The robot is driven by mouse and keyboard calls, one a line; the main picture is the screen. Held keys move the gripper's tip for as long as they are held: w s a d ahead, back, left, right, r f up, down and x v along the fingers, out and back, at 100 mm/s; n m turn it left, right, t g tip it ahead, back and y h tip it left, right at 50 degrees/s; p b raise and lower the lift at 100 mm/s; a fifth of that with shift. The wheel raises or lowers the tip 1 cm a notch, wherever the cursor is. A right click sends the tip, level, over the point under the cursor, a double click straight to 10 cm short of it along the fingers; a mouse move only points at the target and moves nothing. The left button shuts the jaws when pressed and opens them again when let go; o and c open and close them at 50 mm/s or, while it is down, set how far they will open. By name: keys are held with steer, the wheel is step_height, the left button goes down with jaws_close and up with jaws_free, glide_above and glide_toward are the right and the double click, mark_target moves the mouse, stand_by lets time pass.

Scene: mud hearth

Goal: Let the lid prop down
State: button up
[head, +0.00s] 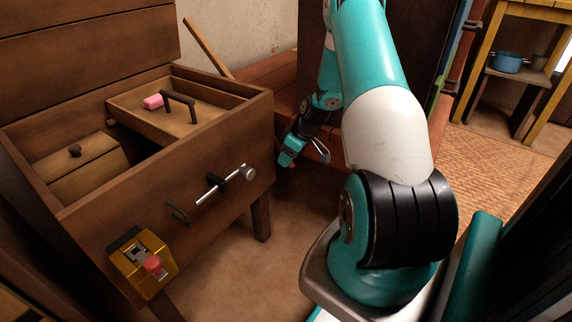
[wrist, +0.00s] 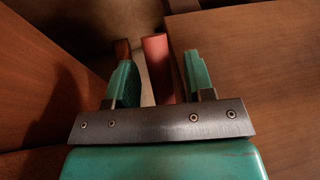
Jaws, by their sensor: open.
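The wooden chest (head: 167,170) stands at the left with its lid (head: 90,30) raised. A slanted light-wood stick, which looks like the lid prop (head: 207,48), shows behind the chest's right back corner; its lower end is hidden. My gripper (head: 287,160) hangs low to the right of the chest, apart from the prop. In the wrist view my gripper (wrist: 158,60) is open. A reddish bar (wrist: 158,85) shows between its fingers; I cannot tell what it belongs to or whether it is touched.
Inside the chest are a tray (head: 200,125) with a pink block (head: 153,102) and a small knobbed box (head: 85,165). A bolt (head: 225,184) and a yellow lock box (head: 143,265) are on its front. A reddish bench (head: 270,78) stands behind my gripper.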

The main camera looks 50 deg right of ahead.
steer(key=shift+w+a+f, duration=0.1)
steer(key=shift+w+f, duration=0.1)
steer(key=shift+f, duration=0.25)
